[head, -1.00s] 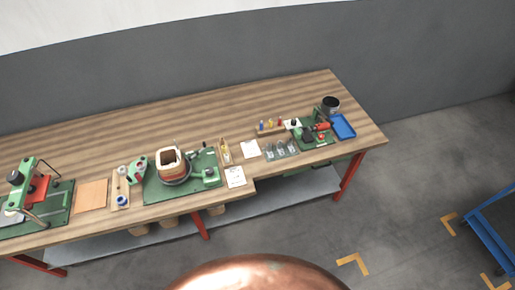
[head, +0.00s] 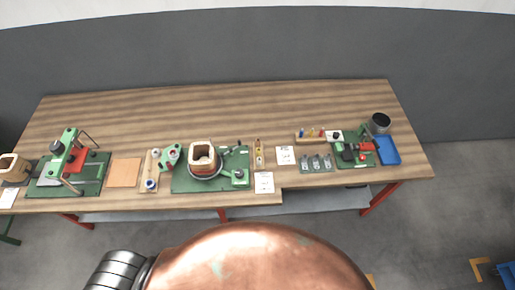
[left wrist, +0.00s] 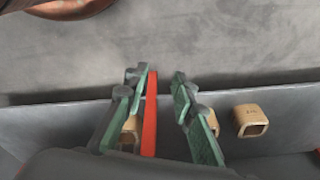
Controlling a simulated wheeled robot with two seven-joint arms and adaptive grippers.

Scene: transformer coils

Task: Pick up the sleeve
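Several tan, square, hollow sleeves stand on the grey lower shelf in the left wrist view. One sleeve (left wrist: 250,121) is in the open right of the fingers. Another sleeve (left wrist: 130,133) is partly hidden by the left finger, and a third (left wrist: 213,122) is mostly hidden by the right finger. My left gripper (left wrist: 160,76) has its green-padded fingers apart with nothing held between them. It is in front of the shelf, and I cannot tell how far from the sleeves. My right gripper is not in either view.
A red table leg (left wrist: 150,115) stands upright between the fingers in the picture. The wooden workbench (head: 250,100) carries a green press (head: 68,155), a wound coil (head: 203,155) on a green mat, small tools and a blue tray (head: 388,150). Grey floor is clear in front.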

